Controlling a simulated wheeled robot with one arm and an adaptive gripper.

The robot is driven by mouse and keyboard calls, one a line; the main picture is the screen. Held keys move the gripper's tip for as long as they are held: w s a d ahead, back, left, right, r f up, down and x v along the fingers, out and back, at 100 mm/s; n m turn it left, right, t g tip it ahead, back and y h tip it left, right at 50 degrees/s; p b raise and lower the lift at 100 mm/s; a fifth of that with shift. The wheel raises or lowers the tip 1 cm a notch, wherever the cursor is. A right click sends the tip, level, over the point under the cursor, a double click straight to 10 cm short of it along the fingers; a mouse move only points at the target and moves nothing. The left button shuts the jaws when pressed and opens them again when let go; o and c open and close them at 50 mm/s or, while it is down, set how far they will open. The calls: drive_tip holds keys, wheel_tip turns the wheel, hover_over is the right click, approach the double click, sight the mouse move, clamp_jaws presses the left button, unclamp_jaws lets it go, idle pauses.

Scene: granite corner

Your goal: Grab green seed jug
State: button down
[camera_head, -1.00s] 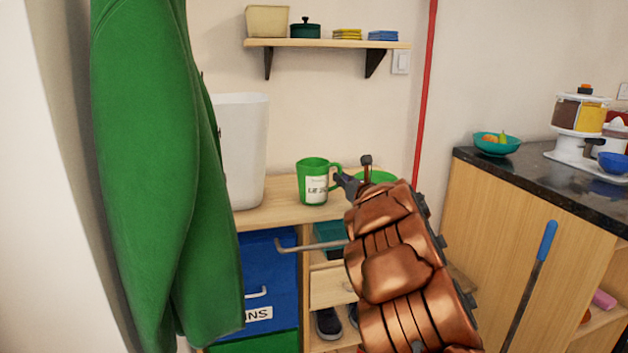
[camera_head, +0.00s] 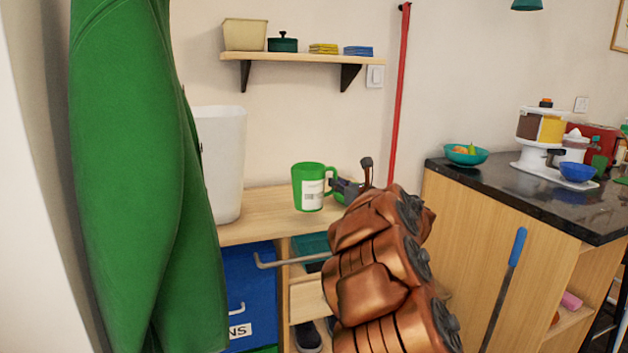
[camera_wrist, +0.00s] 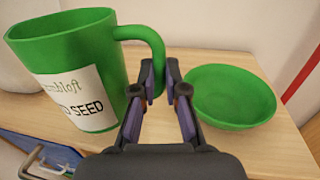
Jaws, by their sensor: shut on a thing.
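The green seed jug (camera_head: 307,178) has a white label; in the wrist view the jug (camera_wrist: 65,48) shows "SEED" on it. It is upright above the wooden top (camera_head: 262,207) of a low cabinet; I cannot tell for sure whether its base touches. My gripper (camera_head: 339,186) is to the right of the jug, at its handle. In the wrist view my gripper (camera_wrist: 160,80) is shut on the jug's handle, with the fingers on either side of it. A green bowl (camera_wrist: 230,95) sits on the wooden top just right of the fingers.
A white bin (camera_head: 222,160) stands left of the jug, behind a hanging green coat (camera_head: 135,170). A shelf (camera_head: 300,57) is on the wall above. A dark counter (camera_head: 520,195) with a teal bowl (camera_head: 465,155) is at right. A red pole (camera_head: 400,95) runs up the wall.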

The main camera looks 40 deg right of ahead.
drive_tip(key=s+d+r, duration=0.1)
drive_tip(key=s+d, duration=0.4)
drive_tip(key=s, duration=0.4)
drive_tip(key=shift+s, duration=0.3)
